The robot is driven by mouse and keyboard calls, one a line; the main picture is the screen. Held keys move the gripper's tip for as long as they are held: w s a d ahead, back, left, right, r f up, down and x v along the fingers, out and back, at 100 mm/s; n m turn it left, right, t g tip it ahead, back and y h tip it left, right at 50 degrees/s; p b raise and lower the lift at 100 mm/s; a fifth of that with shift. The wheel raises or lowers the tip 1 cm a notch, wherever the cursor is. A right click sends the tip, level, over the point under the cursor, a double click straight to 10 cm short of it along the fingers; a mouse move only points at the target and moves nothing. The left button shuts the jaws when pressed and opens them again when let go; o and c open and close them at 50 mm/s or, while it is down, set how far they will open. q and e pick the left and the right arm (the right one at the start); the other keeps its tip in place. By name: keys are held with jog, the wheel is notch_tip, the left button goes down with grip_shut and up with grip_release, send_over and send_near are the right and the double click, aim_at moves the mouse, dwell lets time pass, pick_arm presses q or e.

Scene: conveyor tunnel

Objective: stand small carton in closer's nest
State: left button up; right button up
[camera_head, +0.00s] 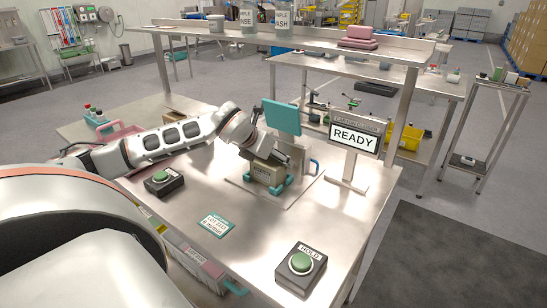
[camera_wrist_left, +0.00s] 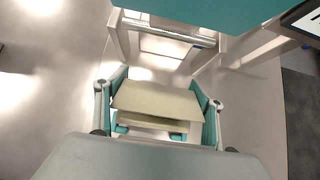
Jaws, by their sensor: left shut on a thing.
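The small tan carton (camera_head: 261,172) is upright at the teal-cornered nest (camera_head: 280,188) of the carton closer, under its raised teal plate (camera_head: 282,117). My left gripper (camera_head: 268,156) comes down over the carton from the left and is shut on it. In the left wrist view the carton's pale top (camera_wrist_left: 157,99) lies between the two fingers, with teal nest parts (camera_wrist_left: 121,127) just below it. The fingers hide much of the carton's base, so I cannot tell whether it is fully seated. My right gripper is out of view.
The closer's sign (camera_head: 354,137) reads READY and stands right of the nest. A green HOLD button (camera_head: 301,263) is at the front right, another green button (camera_head: 160,177) at the left. A teal-edged card (camera_head: 216,226) lies in front. A shelf (camera_head: 300,45) spans above the table.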

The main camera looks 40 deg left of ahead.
pick_arm(q)
jog(key=o, duration=1.8)
jog(key=shift+s+r, duration=0.1)
jog(key=b+v, duration=0.1)
jog(key=v, duration=0.6)
jog(key=shift+s+r, duration=0.2)
jog(key=v, duration=0.4)
jog(key=shift+d+r+p, duration=0.1)
jog(key=shift+d+p, duration=0.05)
jog(key=shift+p, duration=0.15)
jog(key=shift+s, duration=0.1)
